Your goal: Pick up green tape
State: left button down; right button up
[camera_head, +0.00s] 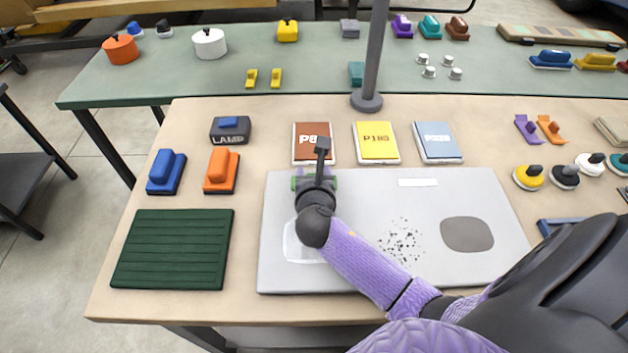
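My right gripper (316,180) is over the upper left part of a grey panel, its arm coming in from the lower right. A small green thing, perhaps the green tape (335,182), shows at both sides of the gripper. Its middle is hidden behind the gripper, and I cannot tell whether the fingers are closed on it or just above it. No other green tape is plain to see. My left gripper is not in view.
The grey panel (380,272) has a pale patch, dark specks and a dark oval. Behind it lie brown, yellow and blue-grey packs (437,142). A dark post (373,60) stands behind them. Blue and orange blocks (221,170) and a dark green ribbed mat (172,250) are left.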

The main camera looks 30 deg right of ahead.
grip_shut()
